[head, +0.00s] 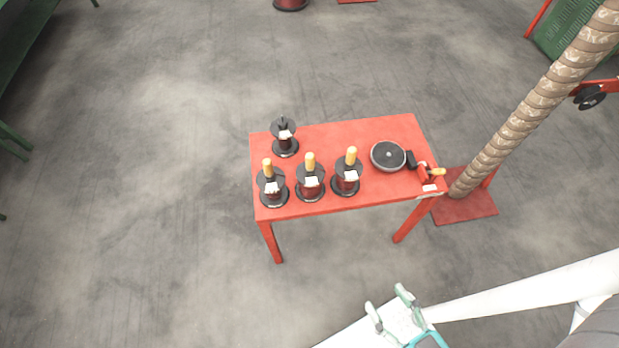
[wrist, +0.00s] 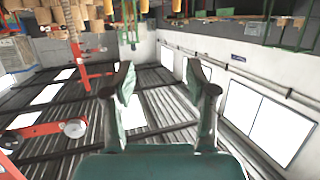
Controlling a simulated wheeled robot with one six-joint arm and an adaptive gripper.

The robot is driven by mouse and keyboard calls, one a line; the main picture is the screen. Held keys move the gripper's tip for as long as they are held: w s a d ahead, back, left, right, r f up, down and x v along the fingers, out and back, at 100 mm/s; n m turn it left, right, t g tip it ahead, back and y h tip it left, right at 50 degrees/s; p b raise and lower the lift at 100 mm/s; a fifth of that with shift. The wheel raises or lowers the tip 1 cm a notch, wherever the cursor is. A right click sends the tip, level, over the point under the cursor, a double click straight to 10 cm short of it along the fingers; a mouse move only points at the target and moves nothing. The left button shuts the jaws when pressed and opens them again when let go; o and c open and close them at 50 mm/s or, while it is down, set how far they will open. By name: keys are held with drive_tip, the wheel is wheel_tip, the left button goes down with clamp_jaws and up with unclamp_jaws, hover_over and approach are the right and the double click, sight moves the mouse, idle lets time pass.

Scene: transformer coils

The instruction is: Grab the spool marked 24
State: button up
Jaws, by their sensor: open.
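Several dark spools with white tags stand on the red table in the head view. A front row holds a left spool (head: 272,187), a middle spool (head: 311,182) and a right spool (head: 347,174), each on a stand with a yellow handle on top. A back spool (head: 284,138) stands behind the left one, without a yellow handle. The tags are too small to read, so I cannot tell which is marked 24. My gripper (head: 388,308) is open and empty, in front of the table and apart from it. In the wrist view my gripper (wrist: 163,90) has its fingers spread with nothing between.
A thick wrapped column (head: 530,105) rises right of the table. Grey floor (head: 150,200) lies clear to the left.

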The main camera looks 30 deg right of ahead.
drive_tip(key=shift+o, duration=0.5)
drive_tip(key=n+g+y, duration=0.3)
drive_tip(key=n+g, duration=0.2)
drive_tip(key=g, duration=0.4)
approach(310, 166)
wheel_tip(310, 166, down, 2)
drive_tip(key=x, duration=0.5)
drive_tip(key=shift+w+d+f, duration=0.1)
drive_tip(key=shift+w+d, duration=0.15)
drive_tip(key=shift+d, duration=0.1)
drive_tip(key=shift+w+x, duration=0.25)
drive_tip(key=shift+x, duration=2.45)
